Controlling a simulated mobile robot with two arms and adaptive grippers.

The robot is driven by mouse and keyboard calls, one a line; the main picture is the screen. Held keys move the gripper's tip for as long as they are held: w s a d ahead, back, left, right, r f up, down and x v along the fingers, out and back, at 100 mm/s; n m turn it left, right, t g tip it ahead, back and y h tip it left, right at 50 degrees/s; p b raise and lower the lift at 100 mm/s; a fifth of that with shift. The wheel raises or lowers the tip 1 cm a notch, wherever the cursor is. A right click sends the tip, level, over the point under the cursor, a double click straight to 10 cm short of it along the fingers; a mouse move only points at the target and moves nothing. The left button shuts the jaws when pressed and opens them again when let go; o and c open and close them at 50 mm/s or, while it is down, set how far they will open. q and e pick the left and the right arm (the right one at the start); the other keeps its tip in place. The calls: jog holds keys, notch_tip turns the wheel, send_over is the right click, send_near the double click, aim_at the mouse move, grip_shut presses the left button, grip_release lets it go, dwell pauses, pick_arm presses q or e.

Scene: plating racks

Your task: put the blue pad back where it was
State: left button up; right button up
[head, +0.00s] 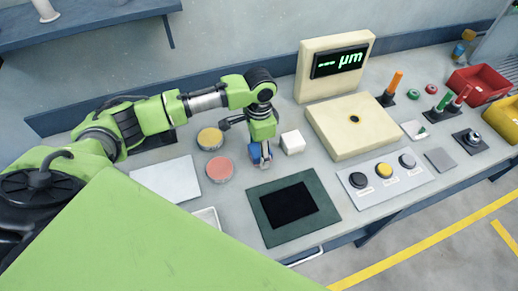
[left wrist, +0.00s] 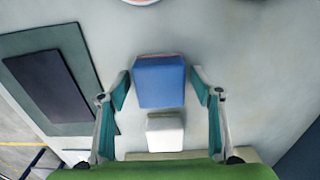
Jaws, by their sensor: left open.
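A blue block (left wrist: 160,82) lies between the two fingers of my left gripper (left wrist: 160,90) in the left wrist view. The fingers are spread with gaps on both sides of it. In the head view my left gripper (head: 261,148) points down over the bench, and the blue block (head: 254,152) shows partly behind it. No round blue pad shows. A yellow round pad (head: 210,138) and a red round pad (head: 220,169) lie left of the gripper. My right gripper is not in view.
A white block (head: 292,142) stands close right of the gripper. A green-framed dark mat (head: 262,222) lies in front, a pale plate (head: 150,178) at left. The cream gauge (head: 325,118) and button panel (head: 365,200) stand right.

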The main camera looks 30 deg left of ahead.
aim_at(259, 149)
pick_arm(q)
jog(key=shift+r, duration=0.15)
notch_tip(259, 149, up, 12)
jog(key=b, duration=0.2)
jog(key=shift+b, duration=0.3)
dwell(1.1)
